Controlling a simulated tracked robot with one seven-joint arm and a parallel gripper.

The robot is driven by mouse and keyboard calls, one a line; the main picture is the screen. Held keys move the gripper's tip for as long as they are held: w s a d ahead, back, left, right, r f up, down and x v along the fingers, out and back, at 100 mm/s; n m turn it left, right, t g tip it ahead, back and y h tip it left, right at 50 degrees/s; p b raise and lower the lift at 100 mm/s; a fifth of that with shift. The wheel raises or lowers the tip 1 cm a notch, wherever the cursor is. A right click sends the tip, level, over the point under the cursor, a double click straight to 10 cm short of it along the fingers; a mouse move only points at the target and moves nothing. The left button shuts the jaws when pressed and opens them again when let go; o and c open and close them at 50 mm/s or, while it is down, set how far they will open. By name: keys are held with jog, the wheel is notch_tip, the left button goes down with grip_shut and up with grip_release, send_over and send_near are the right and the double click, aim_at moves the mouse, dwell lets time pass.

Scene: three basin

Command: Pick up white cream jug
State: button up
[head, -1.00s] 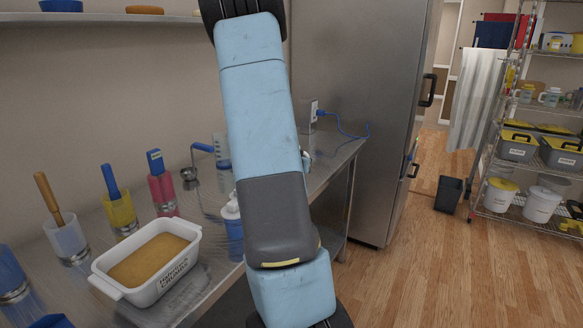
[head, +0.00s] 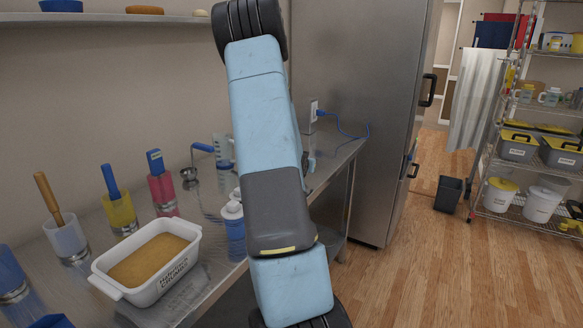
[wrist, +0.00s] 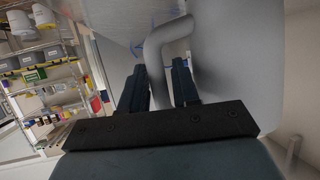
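A large pale grey-white jug (wrist: 238,55) fills the upper right of the wrist view, close to my gripper. Its curved handle (wrist: 155,70) runs down between the two dark fingers of my gripper (wrist: 160,85). The fingers stand apart on either side of the handle, and I see no clear clamping on it. In the head view my arm covers the middle of the counter, and I cannot make out the jug or my fingertips there.
The counter (head: 205,285) holds a white loaf tub (head: 150,285), a blue bottle with white cap (head: 234,232), a yellow cup (head: 120,213) and a pink cup (head: 163,192). A steel fridge (head: 365,100) stands beyond its end. The wooden floor (head: 430,270) at right is open.

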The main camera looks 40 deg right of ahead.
jog(key=shift+c, duration=0.4)
grip_shut()
jog(key=shift+r, duration=0.2)
jog(key=shift+r, duration=1.4)
jog(key=shift+s+a+r, duration=0.15)
jog(key=shift+r, duration=0.1)
jog(key=s+a+r, duration=0.8)
jog(key=s+r, duration=0.1)
jog(key=s, duration=0.1)
jog(key=shift+a+r, duration=0.15)
jog(key=shift+a, duration=0.1)
